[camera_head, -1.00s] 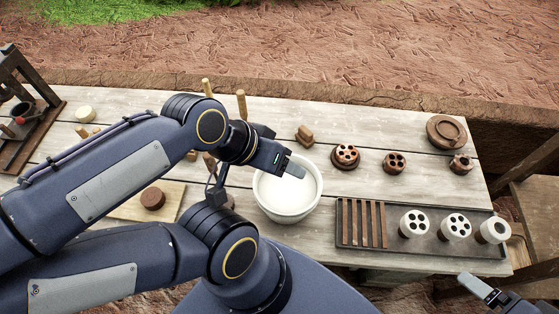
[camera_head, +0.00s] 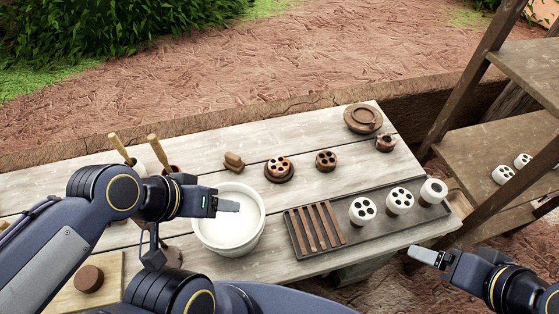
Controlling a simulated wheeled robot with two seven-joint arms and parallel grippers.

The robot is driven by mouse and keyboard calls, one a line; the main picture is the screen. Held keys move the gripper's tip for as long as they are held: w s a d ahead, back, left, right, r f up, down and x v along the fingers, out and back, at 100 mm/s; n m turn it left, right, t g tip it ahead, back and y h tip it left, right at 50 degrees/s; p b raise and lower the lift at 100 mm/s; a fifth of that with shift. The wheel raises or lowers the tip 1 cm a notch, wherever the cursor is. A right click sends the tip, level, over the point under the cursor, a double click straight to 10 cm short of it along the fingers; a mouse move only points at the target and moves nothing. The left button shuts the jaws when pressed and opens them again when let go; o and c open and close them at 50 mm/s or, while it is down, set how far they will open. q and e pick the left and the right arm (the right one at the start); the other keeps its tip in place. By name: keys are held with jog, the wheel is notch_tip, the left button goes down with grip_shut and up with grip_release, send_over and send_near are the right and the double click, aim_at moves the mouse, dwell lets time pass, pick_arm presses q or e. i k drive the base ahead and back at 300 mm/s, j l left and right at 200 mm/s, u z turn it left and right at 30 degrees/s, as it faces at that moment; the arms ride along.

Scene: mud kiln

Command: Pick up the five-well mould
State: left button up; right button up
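Two brown moulds with several wells each are on the table. One (camera_head: 281,167) sits on a round brown base, and another (camera_head: 326,160) stands just right of it. Two white pieces with several wells (camera_head: 363,210) (camera_head: 400,200) stand on the dark tray (camera_head: 374,232). The wells are too small to say surely which is the five-well mould. My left gripper (camera_head: 230,206) is over the white bowl (camera_head: 230,243), left of all of these. My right gripper (camera_head: 422,257) is beyond the table's front edge, below the tray. Both show edge-on, so their finger gaps are unclear.
A white piece with one large hole (camera_head: 433,192) stands at the tray's right end, dark slats (camera_head: 315,228) at its left. A round brown dish (camera_head: 363,118) is at the back right. Wooden shelves (camera_head: 480,185) with white pieces stand right of the table.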

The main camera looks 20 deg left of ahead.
aim_at(278, 167)
jog(key=k+u, duration=0.25)
jog(key=u, duration=0.25)
jog(key=k+j+u, duration=0.15)
jog(key=u, duration=0.3)
jog(key=k, duration=0.1)
